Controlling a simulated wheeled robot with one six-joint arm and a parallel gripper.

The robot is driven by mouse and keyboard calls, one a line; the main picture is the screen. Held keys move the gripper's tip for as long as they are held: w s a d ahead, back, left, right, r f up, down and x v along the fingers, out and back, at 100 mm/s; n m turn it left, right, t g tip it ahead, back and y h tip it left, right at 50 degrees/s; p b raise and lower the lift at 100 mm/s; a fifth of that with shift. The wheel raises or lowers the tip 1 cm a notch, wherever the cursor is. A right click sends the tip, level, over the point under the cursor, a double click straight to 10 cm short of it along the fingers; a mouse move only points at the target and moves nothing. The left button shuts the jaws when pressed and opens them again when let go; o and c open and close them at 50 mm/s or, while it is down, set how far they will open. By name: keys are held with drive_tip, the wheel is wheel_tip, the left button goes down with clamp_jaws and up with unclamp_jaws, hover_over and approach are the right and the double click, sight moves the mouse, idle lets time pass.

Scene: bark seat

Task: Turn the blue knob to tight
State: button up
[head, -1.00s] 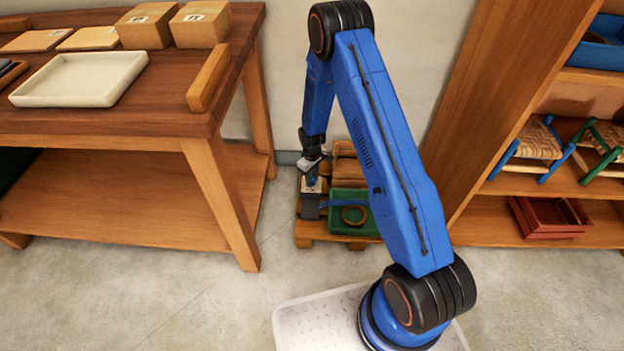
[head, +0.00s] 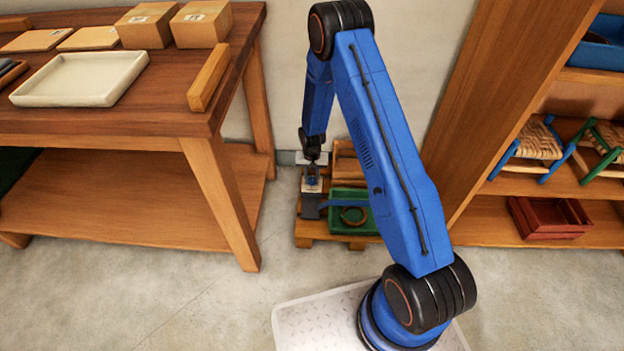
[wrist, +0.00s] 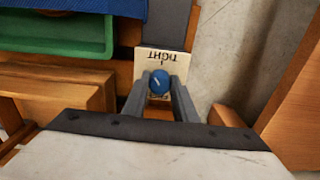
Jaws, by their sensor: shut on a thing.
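The blue knob (wrist: 159,82) is round, with a short white mark lying aslant on its top. It sits on a pale plate (wrist: 147,63) with the word TIGHT upside down at its upper part in the wrist view. A second label below the knob is mostly hidden. My gripper (wrist: 160,88) has one grey finger on each side of the knob and is shut on it. In the head view my gripper (head: 312,176) points down over the plate at the left end of a low wooden pallet (head: 303,229).
A green tray (head: 347,224) holding a brown ring stands on the pallet, right of the plate, with a blue strip beside it. A wooden workbench (head: 100,122) stands to the left, a wooden shelf (head: 490,215) to the right.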

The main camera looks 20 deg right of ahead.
sight(312, 179)
drive_tip(key=m, duration=0.6)
drive_tip(key=shift+m, duration=0.3)
idle(0.5)
drive_tip(key=o, duration=1)
drive_tip(key=shift+o, duration=0.2)
drive_tip(key=shift+r, duration=0.1)
wheel_tip(312, 179, up, 17)
drive_tip(key=shift+r, duration=0.15)
